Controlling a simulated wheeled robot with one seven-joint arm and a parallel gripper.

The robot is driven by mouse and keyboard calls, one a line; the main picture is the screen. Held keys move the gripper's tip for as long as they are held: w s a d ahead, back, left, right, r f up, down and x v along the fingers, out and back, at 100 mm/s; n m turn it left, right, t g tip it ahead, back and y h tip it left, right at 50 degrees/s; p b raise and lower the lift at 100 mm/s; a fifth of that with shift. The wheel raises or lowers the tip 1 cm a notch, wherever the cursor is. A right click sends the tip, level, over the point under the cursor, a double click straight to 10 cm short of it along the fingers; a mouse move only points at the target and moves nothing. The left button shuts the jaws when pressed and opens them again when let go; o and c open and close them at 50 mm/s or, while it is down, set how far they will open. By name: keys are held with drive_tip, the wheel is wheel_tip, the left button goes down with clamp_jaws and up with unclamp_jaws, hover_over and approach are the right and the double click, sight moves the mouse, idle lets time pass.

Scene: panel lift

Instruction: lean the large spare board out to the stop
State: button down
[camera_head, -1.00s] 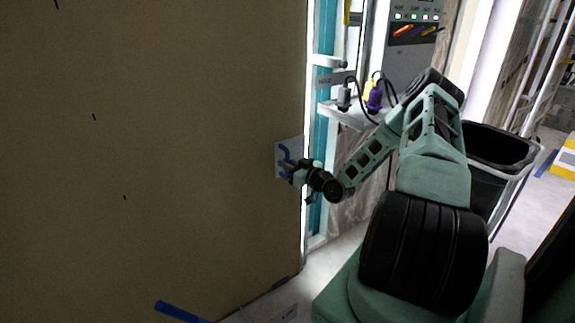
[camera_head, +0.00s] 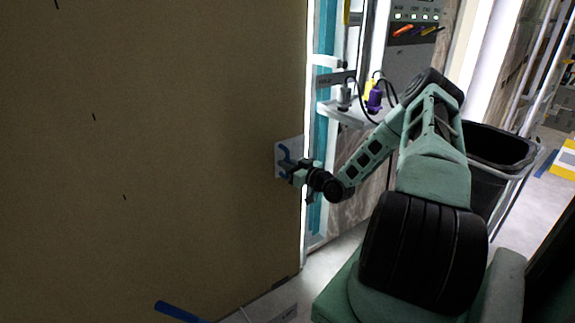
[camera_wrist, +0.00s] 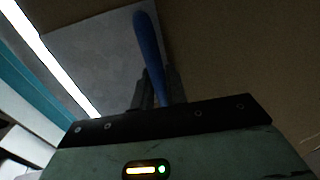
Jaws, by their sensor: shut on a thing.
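The large brown board (camera_head: 150,140) fills the left half of the head view and stands nearly upright. A pale plate with a blue handle (camera_head: 284,155) is fixed near its right edge. My gripper (camera_head: 293,175) is at this handle and shut on it. In the wrist view the blue handle (camera_wrist: 149,45) runs down between the fingers (camera_wrist: 155,90), with the grey plate (camera_wrist: 95,55) behind it. The fingertips are partly hidden behind the gripper body. No stop can be made out for certain.
A blue bar (camera_head: 180,311) juts out low in front of the board. Right of the board stand a teal and white frame (camera_head: 320,150) and a small shelf (camera_head: 350,113) with plugs. A black bin (camera_head: 490,165) stands at the right. Some floor (camera_head: 325,265) shows between.

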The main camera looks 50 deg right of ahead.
drive_tip(key=s+a+p, duration=0.2)
drive_tip(key=s, duration=0.8)
drive_tip(key=shift+s+a+r+g, duration=0.2)
drive_tip(key=shift+s+g, duration=0.05)
drive_tip(key=shift+g, duration=0.15)
drive_tip(key=c, duration=1.5)
unclamp_jaws()
drive_tip(key=shift+s, duration=0.1)
drive_tip(key=shift+r, duration=0.1)
drive_tip(key=s+r, duration=0.1)
drive_tip(key=s, duration=1.6)
drive_tip(key=shift+s+a, duration=0.15)
drive_tip(key=shift+a, duration=0.25)
